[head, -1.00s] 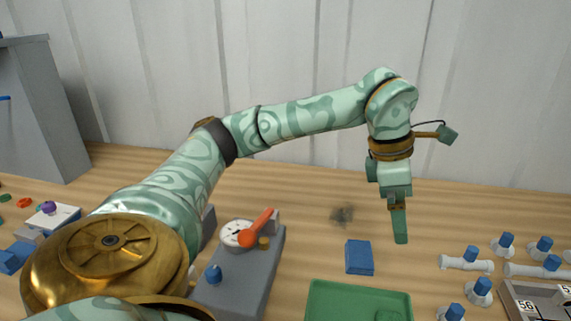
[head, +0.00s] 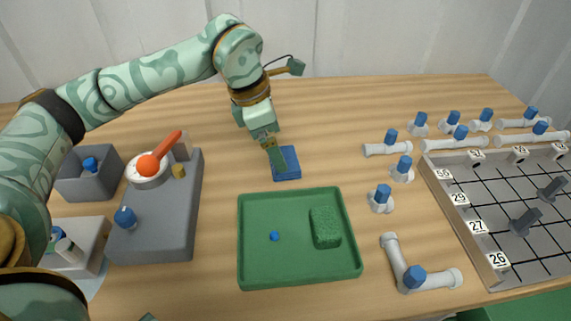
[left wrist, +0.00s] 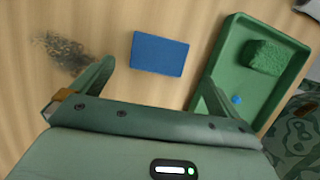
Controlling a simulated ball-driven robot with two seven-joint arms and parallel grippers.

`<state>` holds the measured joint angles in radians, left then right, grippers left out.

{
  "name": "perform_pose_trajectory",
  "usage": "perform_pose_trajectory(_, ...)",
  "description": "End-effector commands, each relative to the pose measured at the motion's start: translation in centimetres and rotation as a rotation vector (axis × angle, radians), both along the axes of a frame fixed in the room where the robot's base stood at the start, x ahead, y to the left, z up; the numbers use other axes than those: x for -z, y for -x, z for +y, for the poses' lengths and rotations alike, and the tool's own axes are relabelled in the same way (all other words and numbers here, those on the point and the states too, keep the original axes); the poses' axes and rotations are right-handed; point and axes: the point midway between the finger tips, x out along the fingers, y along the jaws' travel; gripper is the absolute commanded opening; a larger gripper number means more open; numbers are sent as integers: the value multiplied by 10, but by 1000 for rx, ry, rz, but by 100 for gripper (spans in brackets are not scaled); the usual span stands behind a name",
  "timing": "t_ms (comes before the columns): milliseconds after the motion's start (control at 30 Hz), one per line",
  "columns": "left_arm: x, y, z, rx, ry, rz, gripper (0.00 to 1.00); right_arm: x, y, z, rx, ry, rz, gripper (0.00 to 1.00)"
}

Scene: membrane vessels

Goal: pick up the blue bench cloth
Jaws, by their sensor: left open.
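The blue bench cloth (head: 287,164) is a small flat blue rectangle on the wooden table, just behind the green tray. It also shows whole in the left wrist view (left wrist: 159,54). My left gripper (head: 277,160) is above the cloth in the head view, its fingers pointing down and covering part of it. In the left wrist view my left gripper (left wrist: 150,88) has its two fingers wide apart with nothing between them, and the cloth lies beyond the gap. My right gripper is not in view.
The green tray (head: 244,240) holds a green sponge (head: 325,227) and a small blue ball (head: 274,236). A grey device with an orange lever (head: 165,150) stands left. White pipe fittings (head: 392,250) and a numbered grid tray (head: 455,220) lie right. A dark smudge (left wrist: 62,52) marks the table.

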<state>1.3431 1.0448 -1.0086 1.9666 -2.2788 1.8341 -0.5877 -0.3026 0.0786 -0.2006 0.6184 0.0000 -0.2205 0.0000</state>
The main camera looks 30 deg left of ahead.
Motion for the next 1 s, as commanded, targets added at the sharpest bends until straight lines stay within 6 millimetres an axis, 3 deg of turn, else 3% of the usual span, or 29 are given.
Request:
perform_pose_trajectory(333, 48, -12, -10, 2, -1, 4, 100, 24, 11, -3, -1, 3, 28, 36)
perform_pose_trajectory(600, 48, -13, -11, 0, -1, -2, 100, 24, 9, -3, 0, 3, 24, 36)
perform_pose_trajectory(767, 48, -13, -11, 1, 0, -2, 56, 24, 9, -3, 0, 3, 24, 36)
perform_pose_trajectory(1000, 49, -13, -11, 1, -1, -1, 54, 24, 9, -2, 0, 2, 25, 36)
